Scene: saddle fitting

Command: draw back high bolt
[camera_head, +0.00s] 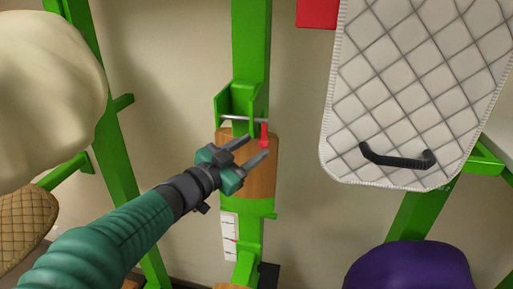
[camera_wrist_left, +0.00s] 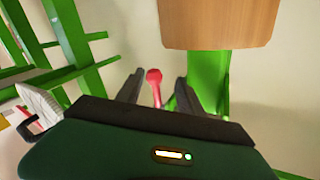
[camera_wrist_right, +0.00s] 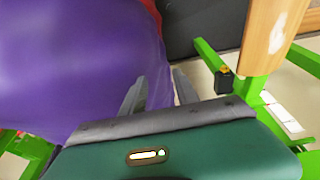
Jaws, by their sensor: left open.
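The high bolt is a thin grey rod (camera_head: 238,119) with a red handle (camera_head: 264,136) hanging at its right end. It crosses a green bracket on the green post, at the top of a wooden block. My left gripper (camera_head: 256,148) is open, its fingers pointing at the red handle. In the left wrist view the red handle (camera_wrist_left: 154,88) shows between the two open fingers, apart from both. My right gripper (camera_wrist_right: 157,84) shows only in its own wrist view, open, its fingers in front of a purple rounded thing (camera_wrist_right: 75,65). I cannot tell whether they touch it.
The wooden block (camera_head: 262,178) is on the green post (camera_head: 251,45). A quilted white pad (camera_head: 400,90) with a black handle hangs at the right. A cream rounded form (camera_head: 45,90) fills the upper left. The purple form (camera_head: 410,268) is at the lower right.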

